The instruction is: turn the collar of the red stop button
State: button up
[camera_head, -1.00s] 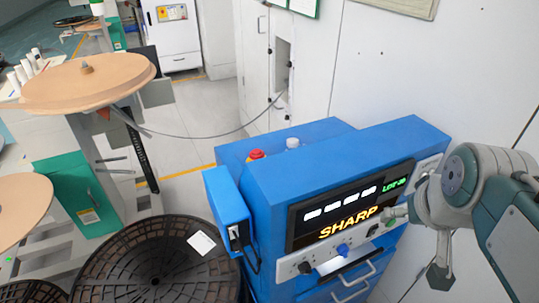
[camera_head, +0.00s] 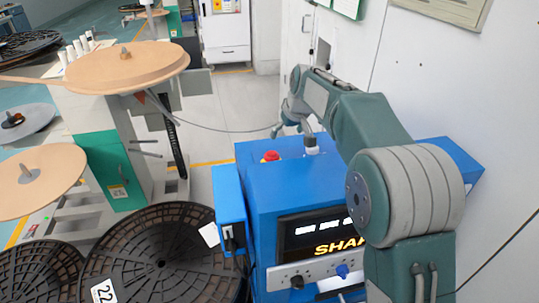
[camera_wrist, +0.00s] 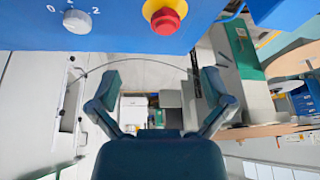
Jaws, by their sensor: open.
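The red stop button (camera_head: 270,156) stands on top of the blue cabinet. In the wrist view the red button (camera_wrist: 166,21) shows at the top edge, with its yellow collar (camera_wrist: 150,8) around it, partly cut off. My gripper (camera_head: 287,122) is beyond the cabinet's back edge in the head view, to the right of and past the button. In the wrist view my gripper (camera_wrist: 161,82) is open and empty, its two fingers apart, with the button above the gap between them. Neither finger appears to touch the button or collar.
A grey selector knob (camera_wrist: 78,22) marked 0 and 2 sits on the blue cabinet (camera_head: 262,190) beside the button. A cable hangs behind it. Black reels (camera_head: 165,255) lie at left, near a green-white station (camera_head: 118,170) with a tan disc. A wall stands at right.

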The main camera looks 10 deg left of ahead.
aim_at(273, 154)
jog(key=x, duration=0.4)
jog(key=a+x, duration=0.1)
jog(key=x, duration=0.7)
jog(key=shift+w+a+r, duration=0.1)
jog(key=shift+w+a, duration=0.15)
jog(key=shift+w, duration=0.1)
jog(key=shift+w+f, duration=0.15)
jog(key=shift+f, duration=0.4)
jog(key=shift+a, duration=0.15)
jog(key=shift+f, duration=0.1)
jog(key=c, duration=1.1)
